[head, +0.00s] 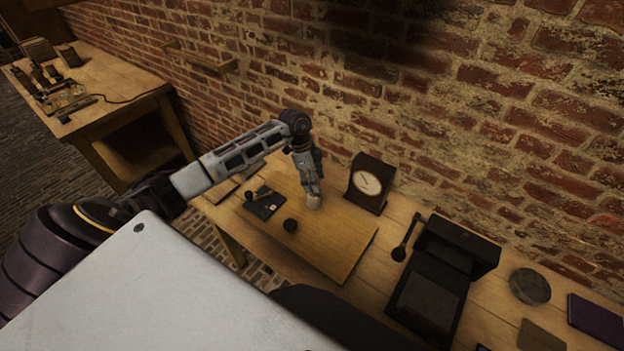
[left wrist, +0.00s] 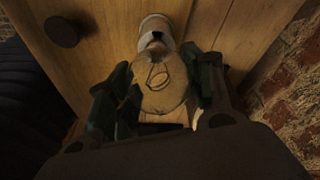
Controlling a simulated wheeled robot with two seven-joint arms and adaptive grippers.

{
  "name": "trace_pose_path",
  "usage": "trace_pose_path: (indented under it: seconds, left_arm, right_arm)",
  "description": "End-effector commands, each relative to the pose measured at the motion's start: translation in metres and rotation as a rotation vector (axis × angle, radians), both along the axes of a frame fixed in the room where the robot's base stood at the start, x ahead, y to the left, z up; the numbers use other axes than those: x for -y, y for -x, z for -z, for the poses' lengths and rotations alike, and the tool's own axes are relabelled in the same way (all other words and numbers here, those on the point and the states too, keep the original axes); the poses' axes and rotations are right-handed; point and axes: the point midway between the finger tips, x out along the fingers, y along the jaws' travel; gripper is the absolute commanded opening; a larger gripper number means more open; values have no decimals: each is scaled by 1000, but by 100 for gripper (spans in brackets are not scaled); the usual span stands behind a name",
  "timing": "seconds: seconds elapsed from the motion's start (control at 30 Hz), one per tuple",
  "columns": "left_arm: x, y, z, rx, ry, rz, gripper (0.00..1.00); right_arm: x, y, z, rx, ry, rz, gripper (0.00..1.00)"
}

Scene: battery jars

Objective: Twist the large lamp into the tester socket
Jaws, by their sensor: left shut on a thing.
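My left gripper (head: 312,186) points down over the wooden board and is shut on the large lamp (head: 313,202). In the left wrist view the gripper (left wrist: 163,95) has a finger on each side of the glass bulb (left wrist: 162,88), with a filament visible inside. The lamp's pale base (left wrist: 155,30) points away from the gripper. A dark plate with small fittings (head: 265,203) lies on the board left of the gripper; I cannot tell whether it holds the tester socket. My right gripper is not in view.
A dark-cased dial clock or meter (head: 370,183) stands close right of the gripper. A black device with a lever (head: 450,260) is farther right. The brick wall (head: 420,110) runs behind.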

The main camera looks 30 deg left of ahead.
Motion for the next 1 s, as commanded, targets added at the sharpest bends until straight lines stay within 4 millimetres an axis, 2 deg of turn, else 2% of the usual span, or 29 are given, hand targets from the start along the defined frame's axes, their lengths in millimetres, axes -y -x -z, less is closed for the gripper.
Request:
trace_pose_path:
  seconds: [0.5, 1.0]
  left_arm:
    - [10, -3, 2, -38, -108, 260, 23]
    - [9, -3, 2, -32, -117, 302, 23]
  right_arm:
    - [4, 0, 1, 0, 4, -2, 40]
    - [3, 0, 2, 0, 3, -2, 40]
